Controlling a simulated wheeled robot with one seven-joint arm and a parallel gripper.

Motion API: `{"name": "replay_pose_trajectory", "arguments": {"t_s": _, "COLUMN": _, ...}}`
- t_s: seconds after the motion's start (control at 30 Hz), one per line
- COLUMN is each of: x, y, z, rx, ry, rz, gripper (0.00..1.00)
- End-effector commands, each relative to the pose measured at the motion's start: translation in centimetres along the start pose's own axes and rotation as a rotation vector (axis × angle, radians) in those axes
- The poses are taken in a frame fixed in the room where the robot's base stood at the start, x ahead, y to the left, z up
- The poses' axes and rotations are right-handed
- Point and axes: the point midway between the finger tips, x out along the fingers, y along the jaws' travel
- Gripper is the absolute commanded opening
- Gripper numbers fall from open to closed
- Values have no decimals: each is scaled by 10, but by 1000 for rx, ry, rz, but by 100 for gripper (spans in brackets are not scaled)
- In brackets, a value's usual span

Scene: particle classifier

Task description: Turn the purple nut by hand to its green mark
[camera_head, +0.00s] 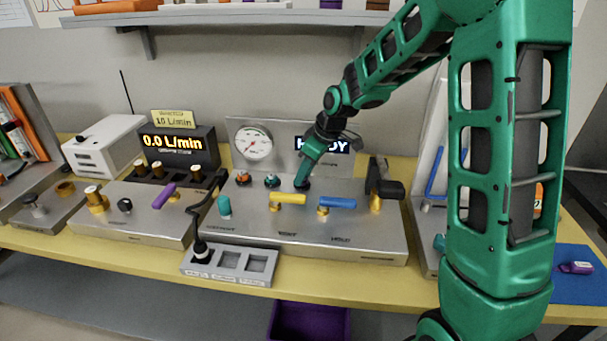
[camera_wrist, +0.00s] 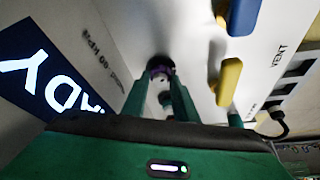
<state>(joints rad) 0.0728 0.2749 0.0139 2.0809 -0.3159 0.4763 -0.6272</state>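The purple nut (camera_wrist: 160,70) shows in the wrist view as a small, dark purple ring on the panel, at the far end of the gap between my fingers. My gripper (camera_wrist: 160,84) points at the panel with its two green fingers apart, one on each side of the nut. Whether the fingertips touch the nut is too dark to tell. A small greenish part shows between the fingers, but I cannot tell whether it is the green mark. In the head view my gripper (camera_head: 303,184) reaches down to the back of the middle panel and hides the nut.
The yellow handle (camera_head: 288,198) and blue handle (camera_head: 338,203) stand on the middle panel in front of my gripper. Orange and teal knobs (camera_head: 272,181) are to its left. A black-handled valve (camera_head: 385,188) is to its right. A round gauge (camera_head: 253,143) and a lit display stand behind.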

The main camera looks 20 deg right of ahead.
Motion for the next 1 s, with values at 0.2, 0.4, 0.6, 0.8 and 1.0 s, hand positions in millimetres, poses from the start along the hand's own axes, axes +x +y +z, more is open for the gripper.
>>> {"name": "replay_pose_trajectory", "arguments": {"t_s": 0.2, "x": 0, "y": 1, "z": 0, "rx": 4, "ry": 0, "rz": 3, "gripper": 4}}
{"name": "replay_pose_trajectory", "arguments": {"t_s": 0.4, "x": -1, "y": 1, "z": 0, "rx": 44, "ry": 1, "rz": 21, "gripper": 4}}
{"name": "replay_pose_trajectory", "arguments": {"t_s": 0.6, "x": -1, "y": -1, "z": -1, "rx": 148, "ry": 1, "rz": 65, "gripper": 4}}
{"name": "replay_pose_trajectory", "arguments": {"t_s": 0.8, "x": -1, "y": -2, "z": -1, "rx": 309, "ry": 2, "rz": 132, "gripper": 4}}
{"name": "replay_pose_trajectory", "arguments": {"t_s": 1.0, "x": -1, "y": -2, "z": -1, "rx": 486, "ry": 3, "rz": 206, "gripper": 4}}
